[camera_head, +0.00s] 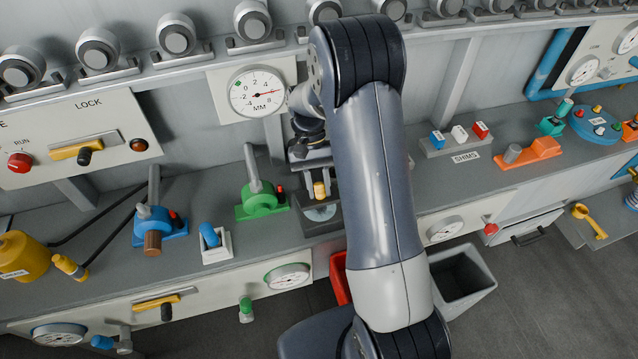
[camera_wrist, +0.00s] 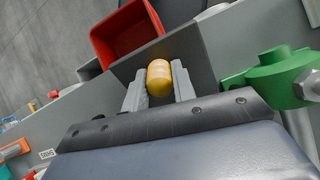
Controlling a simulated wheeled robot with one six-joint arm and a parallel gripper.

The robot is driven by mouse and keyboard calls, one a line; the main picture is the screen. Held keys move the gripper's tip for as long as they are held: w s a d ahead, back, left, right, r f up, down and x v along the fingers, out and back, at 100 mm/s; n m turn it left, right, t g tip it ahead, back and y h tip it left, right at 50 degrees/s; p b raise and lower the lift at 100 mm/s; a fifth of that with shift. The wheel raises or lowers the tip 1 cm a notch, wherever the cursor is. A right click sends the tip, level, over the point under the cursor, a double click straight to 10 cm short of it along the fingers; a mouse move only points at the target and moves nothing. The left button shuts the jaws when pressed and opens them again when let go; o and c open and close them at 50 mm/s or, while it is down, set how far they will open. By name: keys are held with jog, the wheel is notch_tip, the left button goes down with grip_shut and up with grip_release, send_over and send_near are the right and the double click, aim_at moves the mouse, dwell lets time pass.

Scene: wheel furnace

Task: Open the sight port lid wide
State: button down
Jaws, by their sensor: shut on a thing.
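My gripper (camera_wrist: 158,88) is shut on a yellow rounded knob (camera_wrist: 159,72), with one grey finger on each side of it. In the head view the knob (camera_head: 319,189) shows just below my gripper, over a dark block (camera_head: 312,228) on the bench. A round, glassy disc (camera_head: 320,212) lies in the block in front of the knob. In the wrist view a dark grey plate (camera_wrist: 192,48) shows beyond the knob. My arm covers the right side of the block. The lid's hinge and how far the lid stands open cannot be told.
A green clamp-like fixture (camera_head: 262,200) stands close on the left; it also shows in the wrist view (camera_wrist: 268,80). A dial marked MM (camera_head: 256,91) is on the wall behind. A red bin (camera_head: 340,278) and grey bin (camera_head: 466,280) stand below the bench front.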

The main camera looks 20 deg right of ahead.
jog(key=c, duration=1.2)
grip_release()
jog(key=shift+o, duration=0.2)
jog(key=shift+f, duration=0.1)
